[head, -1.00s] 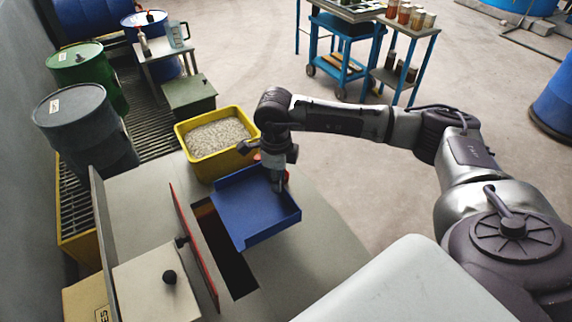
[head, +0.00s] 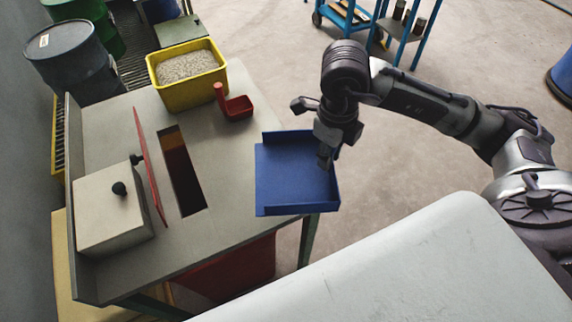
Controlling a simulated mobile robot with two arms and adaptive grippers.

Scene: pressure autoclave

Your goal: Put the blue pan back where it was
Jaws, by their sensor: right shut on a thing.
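The blue pan (head: 290,182) is a shallow open tray in the middle of the head view. It is held at the right edge of the grey table and partly sticks out past it. My right gripper (head: 326,158) is shut on the pan's right wall. The pan looks empty and roughly level; I cannot tell whether it touches the table. My left gripper is not in view.
The grey table (head: 215,222) has a dark rectangular slot (head: 183,180) beside a raised red flap (head: 148,165) and a beige box (head: 112,213) with black knob. A red scoop (head: 236,107) and a yellow bin of pale granules (head: 188,88) stand at the back.

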